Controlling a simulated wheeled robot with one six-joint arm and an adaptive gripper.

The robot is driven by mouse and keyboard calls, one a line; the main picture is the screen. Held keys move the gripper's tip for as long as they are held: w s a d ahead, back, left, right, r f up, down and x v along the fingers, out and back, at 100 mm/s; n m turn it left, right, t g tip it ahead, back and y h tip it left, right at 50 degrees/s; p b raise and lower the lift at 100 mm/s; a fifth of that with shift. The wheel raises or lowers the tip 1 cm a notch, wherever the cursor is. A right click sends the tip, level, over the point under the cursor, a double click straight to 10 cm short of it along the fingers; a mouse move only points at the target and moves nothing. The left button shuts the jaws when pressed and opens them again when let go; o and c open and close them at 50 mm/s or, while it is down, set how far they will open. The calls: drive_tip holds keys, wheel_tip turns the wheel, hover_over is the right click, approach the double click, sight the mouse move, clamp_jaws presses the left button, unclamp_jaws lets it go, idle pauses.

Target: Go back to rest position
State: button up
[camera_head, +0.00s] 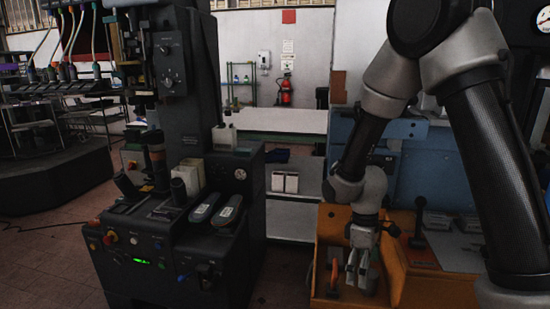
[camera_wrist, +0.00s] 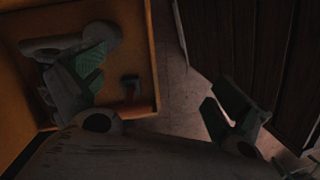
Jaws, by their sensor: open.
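My gripper (camera_head: 360,272) hangs from the arm at the lower right of the head view, over or in an orange bin (camera_head: 322,222). In the wrist view my gripper (camera_wrist: 163,92) has its two fingers wide apart with nothing between them. The left finger is over the orange bin (camera_wrist: 148,50), and the right finger is outside it, above the floor. The dark heel press (camera_head: 180,75) stands at the left, with two dark shoe-shaped pieces (camera_head: 216,208) on its front ledge.
An orange-handled item (camera_head: 334,273) is in the bin beside my gripper; an orange and dark item (camera_wrist: 131,88) shows in the wrist view. A blue machine (camera_head: 430,160) stands behind my arm. A pale table (camera_head: 275,120) is at the back.

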drive_tip(key=s+d+r+m+t, duration=0.2)
drive_tip(key=s+d+r+m, duration=0.1)
drive_tip(key=r, duration=0.6)
drive_tip(key=s+d+r+m+t, duration=0.2)
drive_tip(key=s+d+r+m, duration=0.2)
drive_tip(key=s+r, duration=0.3)
drive_tip(key=s+d+r+m+t, duration=0.2)
drive_tip(key=s+d+r+m, duration=0.2)
drive_tip(key=r, duration=0.7)
drive_tip(key=shift+s+d+y, duration=0.4)
drive_tip(key=shift+s+d, duration=0.25)
drive_tip(key=shift+d, duration=0.4)
